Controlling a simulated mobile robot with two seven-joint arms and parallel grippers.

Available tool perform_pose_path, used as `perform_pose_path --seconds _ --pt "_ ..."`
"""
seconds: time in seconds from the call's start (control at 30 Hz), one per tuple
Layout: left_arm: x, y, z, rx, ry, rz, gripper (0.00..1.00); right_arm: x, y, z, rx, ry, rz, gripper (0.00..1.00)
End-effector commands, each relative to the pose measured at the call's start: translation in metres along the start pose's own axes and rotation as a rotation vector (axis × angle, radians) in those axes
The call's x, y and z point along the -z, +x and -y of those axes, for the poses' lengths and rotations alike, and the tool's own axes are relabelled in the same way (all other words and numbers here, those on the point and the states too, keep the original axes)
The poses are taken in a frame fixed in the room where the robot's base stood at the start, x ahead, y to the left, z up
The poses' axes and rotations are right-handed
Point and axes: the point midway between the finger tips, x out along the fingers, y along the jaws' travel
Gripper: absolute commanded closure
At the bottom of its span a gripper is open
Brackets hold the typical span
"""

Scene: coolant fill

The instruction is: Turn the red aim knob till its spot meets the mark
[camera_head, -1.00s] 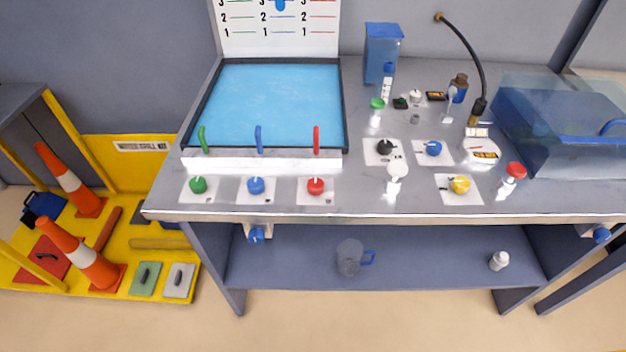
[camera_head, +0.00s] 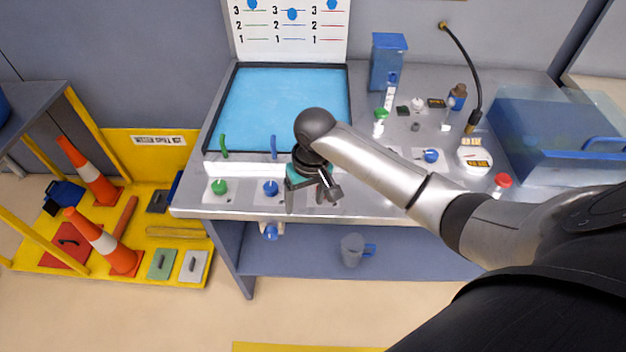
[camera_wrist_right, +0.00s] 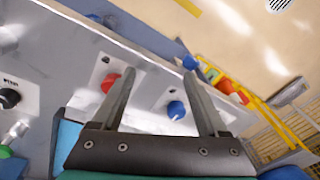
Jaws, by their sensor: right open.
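The red knob (camera_wrist_right: 110,82) sits on its white plate in the right wrist view, partly behind one finger. In the head view my right gripper and arm hide it. My right gripper (camera_head: 313,194) hangs over the front edge of the bench, around the red knob's place. In the wrist view its two fingers (camera_wrist_right: 158,76) are spread and nothing is held. The blue knob (camera_wrist_right: 176,109) shows between them, nearer the right-hand finger. It also shows in the head view (camera_head: 271,187). I cannot pick out the red knob's spot or the mark. My left gripper is out of view.
A blue-surfaced tray (camera_head: 285,105) and a numbered board (camera_head: 291,38) stand behind. A green knob (camera_head: 219,187) sits left of the blue one. A clear blue tank (camera_head: 550,125) is at the right. A mug (camera_head: 352,249) stands on the lower shelf.

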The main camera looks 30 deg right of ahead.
Motion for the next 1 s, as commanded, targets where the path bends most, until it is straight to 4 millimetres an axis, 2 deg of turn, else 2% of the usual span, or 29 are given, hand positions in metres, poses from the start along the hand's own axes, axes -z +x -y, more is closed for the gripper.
perform_pose_path --seconds 0.03,0.2,0.33,0.47,0.57,0.67,1.0 --pt "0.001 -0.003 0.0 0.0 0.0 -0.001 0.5 0.015 -0.02 -0.011 -0.019 0.033 0.001 0.23" --pt "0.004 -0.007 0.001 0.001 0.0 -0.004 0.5 0.042 -0.073 -0.038 -0.06 0.158 0.04 0.23" --pt "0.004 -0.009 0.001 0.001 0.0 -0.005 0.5 0.052 -0.101 -0.052 -0.078 0.229 0.059 0.23" --pt "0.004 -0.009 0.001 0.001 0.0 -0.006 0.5 0.055 -0.112 -0.059 -0.085 0.261 0.07 0.23" --pt "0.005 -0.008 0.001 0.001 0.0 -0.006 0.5 0.054 -0.108 -0.06 -0.086 0.267 0.074 0.23" --pt "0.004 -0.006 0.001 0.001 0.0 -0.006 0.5 0.053 -0.094 -0.06 -0.086 0.267 0.075 0.23" --pt "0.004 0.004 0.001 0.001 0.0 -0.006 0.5 0.046 -0.021 -0.065 -0.085 0.265 0.076 0.23"
